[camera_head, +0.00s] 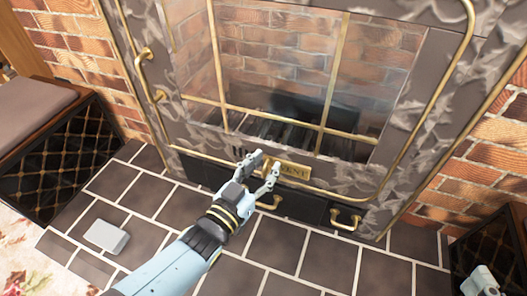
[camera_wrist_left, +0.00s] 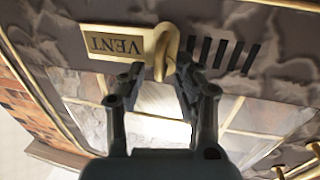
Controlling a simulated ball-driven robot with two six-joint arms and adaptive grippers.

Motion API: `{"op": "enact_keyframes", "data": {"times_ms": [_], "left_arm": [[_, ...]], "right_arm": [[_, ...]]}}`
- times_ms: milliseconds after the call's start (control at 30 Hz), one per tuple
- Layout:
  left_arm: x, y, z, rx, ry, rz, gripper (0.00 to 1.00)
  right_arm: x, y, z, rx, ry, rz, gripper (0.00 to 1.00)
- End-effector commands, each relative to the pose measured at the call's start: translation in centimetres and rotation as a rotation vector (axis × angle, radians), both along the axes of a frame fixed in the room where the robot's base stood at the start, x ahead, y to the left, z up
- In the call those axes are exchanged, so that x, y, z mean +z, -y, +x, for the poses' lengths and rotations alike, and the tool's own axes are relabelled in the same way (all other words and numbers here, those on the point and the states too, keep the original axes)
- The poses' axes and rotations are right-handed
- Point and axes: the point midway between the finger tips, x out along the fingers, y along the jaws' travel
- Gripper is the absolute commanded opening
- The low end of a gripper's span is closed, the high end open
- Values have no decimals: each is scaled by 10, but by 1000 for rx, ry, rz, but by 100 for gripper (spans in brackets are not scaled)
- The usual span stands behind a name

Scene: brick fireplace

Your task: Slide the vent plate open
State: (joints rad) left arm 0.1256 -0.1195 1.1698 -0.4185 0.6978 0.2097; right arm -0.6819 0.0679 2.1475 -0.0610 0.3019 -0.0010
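The gold vent plate (camera_head: 293,170), lettered VENT, sits on the stone strip below the fireplace glass. It shows upside down in the left wrist view (camera_wrist_left: 112,44), with a curved gold knob (camera_wrist_left: 165,45) at one end. Dark vent slots (camera_wrist_left: 222,52) are uncovered beside the knob; in the head view the slots lie left of the plate. My left gripper (camera_head: 268,165) is at the plate's left end. Its two fingers (camera_wrist_left: 160,74) are apart, one on each side of the knob; I cannot tell whether they touch it. Part of my right gripper (camera_head: 483,282) shows at the lower right corner.
Below the plate are dark drawers with gold handles (camera_head: 346,219). Gold bars cross the glass, and a gold handle (camera_head: 148,70) stands at the left. A small light grey block (camera_head: 107,236) lies on the tiled hearth. A dark lattice-sided bench (camera_head: 55,150) stands at the left.

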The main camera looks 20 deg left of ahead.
Motion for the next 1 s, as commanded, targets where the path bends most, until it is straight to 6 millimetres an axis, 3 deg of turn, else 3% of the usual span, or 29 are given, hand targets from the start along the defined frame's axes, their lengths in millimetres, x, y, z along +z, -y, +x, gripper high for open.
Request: {"op": "enact_keyframes", "data": {"times_ms": [300, 500, 1000], "left_arm": [[56, 1, -1, 1, 2, 1, 32], [81, 1, 0, 0, 1, 1, 32], [88, 1, 0, 1, -1, 0, 32]], "right_arm": [[0, 0, 0, 1, 1, -1, 87], [0, 0, 0, 1, 1, -1, 87], [0, 0, 0, 1, 1, -1, 87]]}}
